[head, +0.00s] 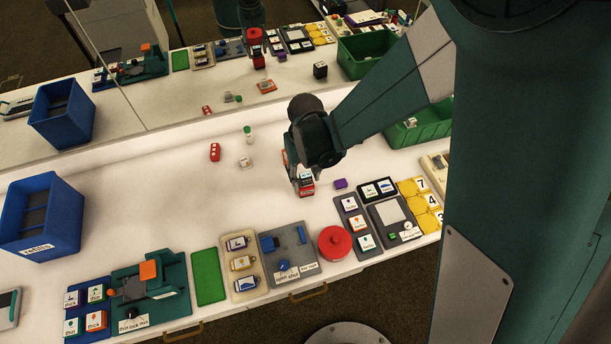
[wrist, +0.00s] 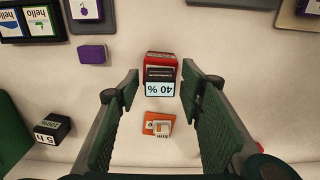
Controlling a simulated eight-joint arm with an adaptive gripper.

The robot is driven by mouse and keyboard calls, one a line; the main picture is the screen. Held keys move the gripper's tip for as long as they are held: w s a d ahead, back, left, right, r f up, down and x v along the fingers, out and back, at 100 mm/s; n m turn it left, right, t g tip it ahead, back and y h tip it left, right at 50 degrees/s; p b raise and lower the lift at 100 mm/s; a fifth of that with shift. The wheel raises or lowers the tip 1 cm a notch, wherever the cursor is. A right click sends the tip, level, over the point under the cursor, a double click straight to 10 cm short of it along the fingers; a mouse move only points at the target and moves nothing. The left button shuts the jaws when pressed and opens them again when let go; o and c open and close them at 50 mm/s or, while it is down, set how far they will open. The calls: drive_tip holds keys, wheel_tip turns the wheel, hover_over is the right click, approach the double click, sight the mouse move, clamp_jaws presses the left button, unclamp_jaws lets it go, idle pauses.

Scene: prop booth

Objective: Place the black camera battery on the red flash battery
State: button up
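My gripper (wrist: 159,77) is open, low over the table; in the head view it shows near the middle (head: 303,180). In the wrist view a black battery (wrist: 160,73) with a pale "40 %" label lies between its fingertips, with a visible gap on each side. A red block (wrist: 162,57), seemingly the red flash battery, shows around and beneath the black battery, which appears to rest on it. In the head view the red block (head: 306,192) is partly hidden by my gripper. Another black block (wrist: 52,128), marked "5 h" and "100%", stands apart at left in the wrist view.
An orange item with a white tile (wrist: 158,124) lies close by, and a purple block (wrist: 93,54) sits apart. A red round container (head: 334,243), trays and tiles line the front edge. A blue bin (head: 60,235) stands left, a green bin (head: 430,125) right. A mirror backs the table.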

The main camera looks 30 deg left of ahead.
sight(309, 175)
wheel_tip(309, 175, up, 12)
drive_tip(key=shift+p, duration=0.4)
idle(0.4)
idle(0.5)
drive_tip(key=w+d+r+m+t, duration=0.1)
drive_tip(key=w+d+r, duration=0.1)
drive_tip(key=d+r, duration=0.45)
drive_tip(key=w+d+r+m+t+y, duration=0.1)
drive_tip(key=d+r+m, duration=0.15)
drive_tip(key=d, duration=0.75)
drive_tip(key=w+d+r+m+t, duration=0.1)
drive_tip(key=w+d+r, duration=0.1)
drive_tip(key=d+r, duration=0.45)
drive_tip(key=s+d+r+m+t, duration=0.1)
drive_tip(key=s+d, duration=0.2)
drive_tip(key=d, duration=0.5)
drive_tip(key=s+d+r+m+t, duration=0.1)
drive_tip(key=s+d+m, duration=0.1)
drive_tip(key=d, duration=0.6)
drive_tip(key=s+d+r+m+t+h, duration=0.1)
drive_tip(key=s+d, duration=0.3)
drive_tip(key=d, duration=0.4)
drive_tip(key=shift+d+r+t, duration=0.4)
drive_tip(key=shift+r+t, duration=0.1)
drive_tip(key=shift+t, duration=0.1)
drive_tip(key=shift+m, duration=0.25)
